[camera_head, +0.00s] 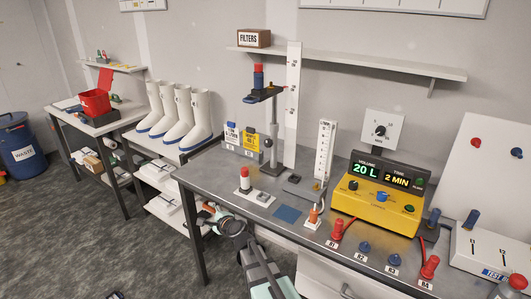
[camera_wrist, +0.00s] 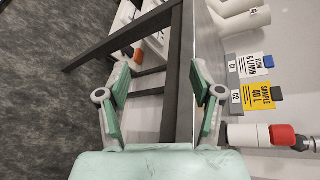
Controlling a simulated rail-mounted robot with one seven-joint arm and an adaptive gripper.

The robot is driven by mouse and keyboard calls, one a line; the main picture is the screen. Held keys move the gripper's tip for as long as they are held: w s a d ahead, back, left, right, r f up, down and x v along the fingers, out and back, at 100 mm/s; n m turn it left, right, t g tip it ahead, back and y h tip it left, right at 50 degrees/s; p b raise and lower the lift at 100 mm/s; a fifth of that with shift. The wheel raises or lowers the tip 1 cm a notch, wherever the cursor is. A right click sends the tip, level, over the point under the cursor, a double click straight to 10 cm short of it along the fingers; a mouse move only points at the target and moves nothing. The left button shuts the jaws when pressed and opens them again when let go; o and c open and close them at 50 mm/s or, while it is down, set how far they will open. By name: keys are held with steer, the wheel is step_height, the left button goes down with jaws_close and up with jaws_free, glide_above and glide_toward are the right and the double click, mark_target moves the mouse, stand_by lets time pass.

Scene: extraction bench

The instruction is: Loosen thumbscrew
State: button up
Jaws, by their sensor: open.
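A stand (camera_head: 273,125) with a vertical post rises from the bench. A small dark round knob (camera_head: 268,143) sits on its post and looks like the thumbscrew; I cannot tell how tight it is. A platform (camera_head: 263,95) on the stand carries a red-and-blue cylinder (camera_head: 258,76). My gripper (camera_wrist: 160,62) is open and empty in the wrist view, with its green-padded fingers apart over the bench's left edge and dark frame. In the head view my arm is low at the front left of the bench, well below the knob. The knob is not clear in the wrist view.
Yellow and blue cards (camera_head: 250,139) stand left of the post. A white cylinder with a red top (camera_head: 244,174) stands nearer the front edge, and its red end (camera_wrist: 282,135) shows at right in the wrist view. A yellow control box (camera_head: 378,198) is at right.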

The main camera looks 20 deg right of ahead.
steer(key=w+d+r+m+t+h, duration=0.1)
steer(key=w+d+r+m+h, duration=0.2)
steer(key=d+r+m+h, duration=0.55)
steer(key=w+d+r+m+t+h, duration=0.1)
steer(key=w+d+r+m+h, duration=0.15)
steer(key=d+r+m, duration=0.85)
steer(key=m+g+h+p, duration=0.2)
steer(key=m+g+p, duration=0.2)
steer(key=m, duration=1.1)
glide_toward(267, 144)
steer(key=x, duration=0.8)
steer(key=shift+w+d, duration=0.15)
steer(key=shift+w, duration=0.15)
steer(key=shift+x, duration=0.75)
steer(key=shift+f, duration=0.1)
steer(key=shift+s, duration=0.1)
steer(key=c, duration=1.1)
